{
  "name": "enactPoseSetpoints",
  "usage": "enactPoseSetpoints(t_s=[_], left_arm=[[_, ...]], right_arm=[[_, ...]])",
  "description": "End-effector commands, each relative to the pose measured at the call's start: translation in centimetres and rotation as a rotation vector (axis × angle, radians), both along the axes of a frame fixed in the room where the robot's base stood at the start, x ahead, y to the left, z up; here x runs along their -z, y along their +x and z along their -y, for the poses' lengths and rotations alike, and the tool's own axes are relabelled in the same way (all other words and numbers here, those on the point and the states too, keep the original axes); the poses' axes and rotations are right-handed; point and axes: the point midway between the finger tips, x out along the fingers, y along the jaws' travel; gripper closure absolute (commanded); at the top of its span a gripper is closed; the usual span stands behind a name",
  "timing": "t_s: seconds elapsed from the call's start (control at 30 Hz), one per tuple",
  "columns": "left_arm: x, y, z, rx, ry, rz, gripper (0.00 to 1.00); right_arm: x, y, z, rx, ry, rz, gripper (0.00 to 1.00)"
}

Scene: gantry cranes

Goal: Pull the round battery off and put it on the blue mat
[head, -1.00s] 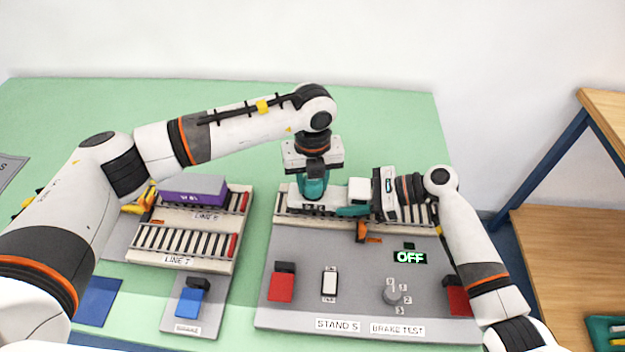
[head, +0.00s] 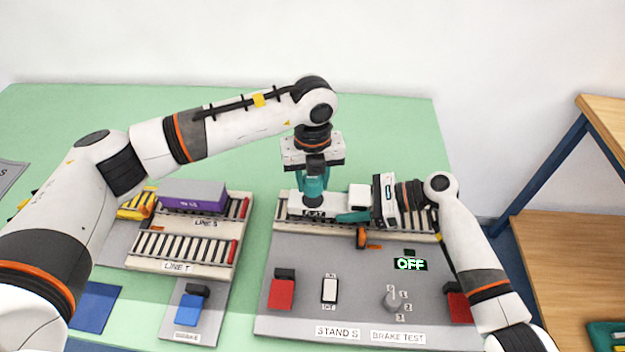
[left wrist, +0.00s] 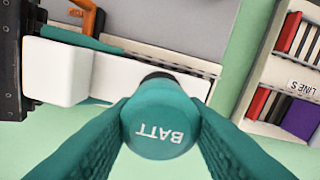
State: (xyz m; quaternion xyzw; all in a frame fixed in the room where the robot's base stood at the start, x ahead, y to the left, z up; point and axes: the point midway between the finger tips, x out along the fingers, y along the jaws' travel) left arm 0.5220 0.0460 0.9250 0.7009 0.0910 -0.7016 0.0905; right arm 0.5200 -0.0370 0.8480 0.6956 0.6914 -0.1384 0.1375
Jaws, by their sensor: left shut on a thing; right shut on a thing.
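The round battery (left wrist: 160,128) is a teal cylinder with BATT on its top. My left gripper (head: 313,190) is shut around it, one finger on each side in the left wrist view. The battery is upright over the left part of a white unit (head: 300,208) on the STAND S rails. A dark part shows under the battery; I cannot tell whether they still touch. My right gripper (head: 352,216) comes from the right and is shut on the white unit; its far finger is mostly hidden. The blue mat (head: 96,306) lies at the lower left, empty where visible.
LINE S and LINE T rails (head: 185,240) stand left of the stand, with a purple block (head: 193,196) and a yellow item (head: 137,205). The stand has red buttons, a switch, a knob and a display (head: 410,264) reading OFF. An orange lever (head: 362,238) is near the right gripper.

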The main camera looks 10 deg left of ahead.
Motion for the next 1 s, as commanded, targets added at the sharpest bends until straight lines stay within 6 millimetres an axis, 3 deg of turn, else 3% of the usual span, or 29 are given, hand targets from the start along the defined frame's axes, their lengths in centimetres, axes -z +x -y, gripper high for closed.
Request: enactPoseSetpoints(t_s=[0.2,0.43,0.47,0.6,1.0], left_arm=[[-2.8,0.0,0.0,0.001,-0.001,0.003,0.89],[-3.1,0.0,0.0,0.001,-0.001,0.000,0.89],[-3.1,0.0,0.0,0.001,-0.001,0.000,0.89],[-3.1,0.0,0.0,0.001,-0.001,0.000,0.89],[-3.0,0.0,0.0,0.001,-0.001,0.000,0.89]], right_arm=[[0.1,0.0,0.0,0.000,-0.002,-0.001,0.92],[0.1,0.0,0.0,0.000,-0.001,-0.001,0.92],[0.1,0.0,0.0,0.000,-0.001,-0.001,0.49],[0.1,0.0,0.0,0.000,-0.001,-0.001,0.27],[-0.2,0.0,0.8,0.002,-0.002,0.001,0.26]])
